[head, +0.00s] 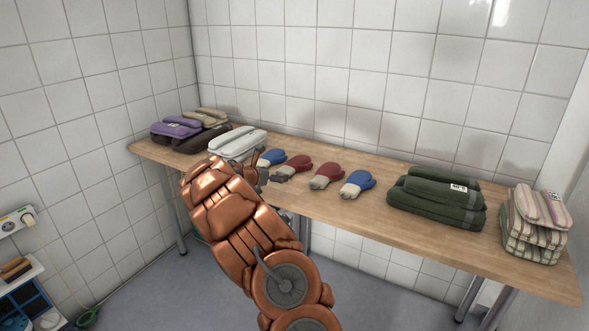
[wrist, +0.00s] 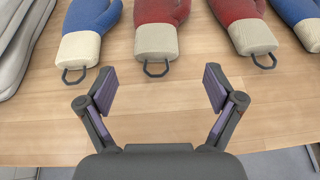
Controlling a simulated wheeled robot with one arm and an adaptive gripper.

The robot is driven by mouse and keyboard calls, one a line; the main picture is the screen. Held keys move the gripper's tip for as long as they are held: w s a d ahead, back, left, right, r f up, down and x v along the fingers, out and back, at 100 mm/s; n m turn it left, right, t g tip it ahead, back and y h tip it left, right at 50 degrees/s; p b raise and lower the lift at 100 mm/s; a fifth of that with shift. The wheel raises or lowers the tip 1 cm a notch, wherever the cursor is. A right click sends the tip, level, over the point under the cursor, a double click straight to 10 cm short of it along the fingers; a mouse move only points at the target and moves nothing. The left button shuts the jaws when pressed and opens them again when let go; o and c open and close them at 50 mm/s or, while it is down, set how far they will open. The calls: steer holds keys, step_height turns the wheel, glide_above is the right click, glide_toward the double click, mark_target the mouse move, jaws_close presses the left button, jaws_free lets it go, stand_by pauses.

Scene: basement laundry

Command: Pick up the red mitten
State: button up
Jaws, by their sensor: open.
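Two red mittens with cream cuffs and dark hanging loops lie on a wooden table. The left red mitten (head: 297,164) is in the middle of the wrist view (wrist: 160,30). The other red mitten (head: 327,174) lies to its right, also seen in the wrist view (wrist: 243,25). My gripper (wrist: 160,88) is open and empty. Its fingers are apart, short of the left red mitten's cuff and loop, with bare wood between them. In the head view my gripper (head: 268,171) is by the mitten row, partly hidden by my arm.
A blue mitten (head: 271,157) lies left of the red pair and another blue mitten (head: 358,183) lies right. Grey folded cloth (head: 238,142) and purple folded cloth (head: 177,127) are at the left. Green (head: 437,203) and striped stacks (head: 538,222) are at the right. A tiled wall stands behind.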

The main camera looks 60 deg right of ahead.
mark_target(281, 172)
steer(key=shift+w+x, duration=0.15)
steer(key=shift+x, duration=1.5)
steer(key=shift+w+x, duration=0.15)
steer(key=shift+x, duration=1.45)
steer(key=shift+r, duration=0.1)
steer(key=c, duration=1.2)
steer(key=shift+c, duration=0.2)
